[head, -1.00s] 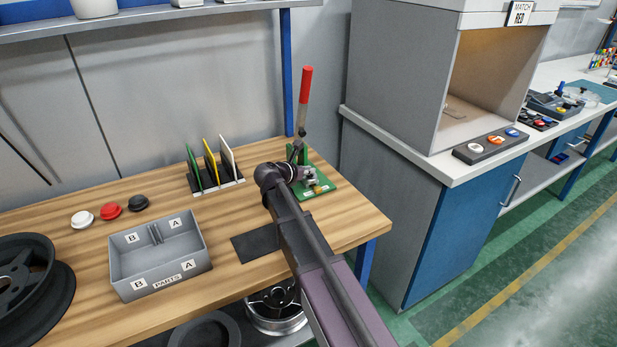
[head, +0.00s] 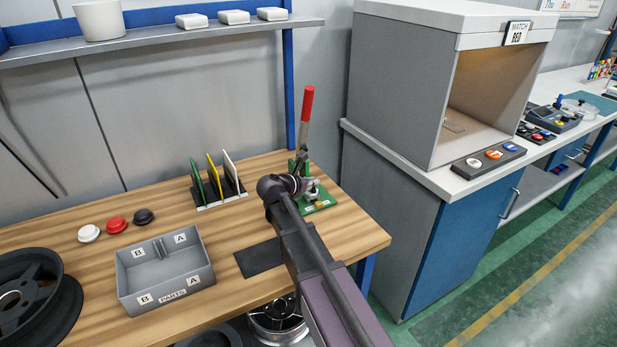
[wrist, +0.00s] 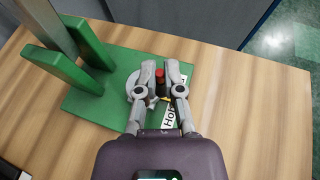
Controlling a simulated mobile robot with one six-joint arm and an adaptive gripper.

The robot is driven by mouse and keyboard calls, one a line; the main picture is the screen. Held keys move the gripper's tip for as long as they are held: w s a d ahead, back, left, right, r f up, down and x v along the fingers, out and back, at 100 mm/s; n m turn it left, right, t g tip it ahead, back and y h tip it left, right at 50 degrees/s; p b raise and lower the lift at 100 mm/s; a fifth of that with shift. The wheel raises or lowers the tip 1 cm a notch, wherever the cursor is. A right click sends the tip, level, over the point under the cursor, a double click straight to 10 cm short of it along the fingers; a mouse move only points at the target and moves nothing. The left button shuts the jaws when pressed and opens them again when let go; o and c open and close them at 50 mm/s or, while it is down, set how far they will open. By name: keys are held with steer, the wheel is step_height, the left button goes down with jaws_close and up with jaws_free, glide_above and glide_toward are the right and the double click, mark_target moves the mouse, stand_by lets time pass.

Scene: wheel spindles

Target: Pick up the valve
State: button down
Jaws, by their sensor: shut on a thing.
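The valve (wrist: 160,83) is a small upright piece with a red top, seen in the wrist view between my fingertips. My gripper (wrist: 160,76) is shut on it, with one grey finger on each side. The valve is over the green base plate (wrist: 90,96) of the red-handled fixture (head: 306,105). A white label (wrist: 173,112) lies partly hidden under my right finger. In the head view my gripper (head: 309,187) is at that fixture, and the valve is too small to make out. I cannot tell if its lower end touches the plate.
Green uprights (wrist: 75,60) stand left of my fingers. On the bench, a rack of coloured plates (head: 218,183), a grey parts box (head: 166,290), three caps (head: 116,225) and a dark wheel (head: 35,290) lie to the left. A grey booth (head: 400,85) stands to the right.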

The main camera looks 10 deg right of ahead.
steer(key=s+r+p, duration=0.1)
steer(key=s, duration=1.2)
steer(key=shift+d, duration=0.4)
